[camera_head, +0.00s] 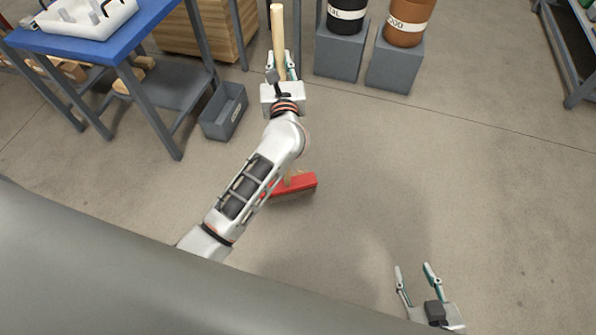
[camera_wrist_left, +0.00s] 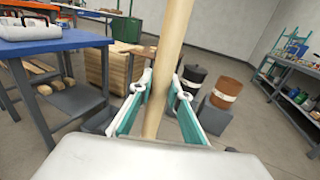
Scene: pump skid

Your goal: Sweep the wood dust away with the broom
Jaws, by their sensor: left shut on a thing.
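The broom has a pale wooden handle (camera_head: 278,32) and a red head (camera_head: 303,184) that is low at the floor, partly hidden behind my left arm. My left gripper (camera_head: 281,66) is shut on the handle near its upper part. In the left wrist view the handle (camera_wrist_left: 167,70) passes upright between the two fingers of the left gripper (camera_wrist_left: 161,90). My right gripper (camera_head: 413,267) is open and empty at the lower right, apart from the broom. I cannot make out any wood dust on the floor.
A blue workbench (camera_head: 95,40) with a white tray (camera_head: 88,15) stands at upper left. A grey bin (camera_head: 224,112) and a wooden crate (camera_head: 190,35) are near it. Black (camera_head: 345,12) and brown (camera_head: 404,25) drums stand on grey blocks. The floor (camera_head: 450,170) at right is clear.

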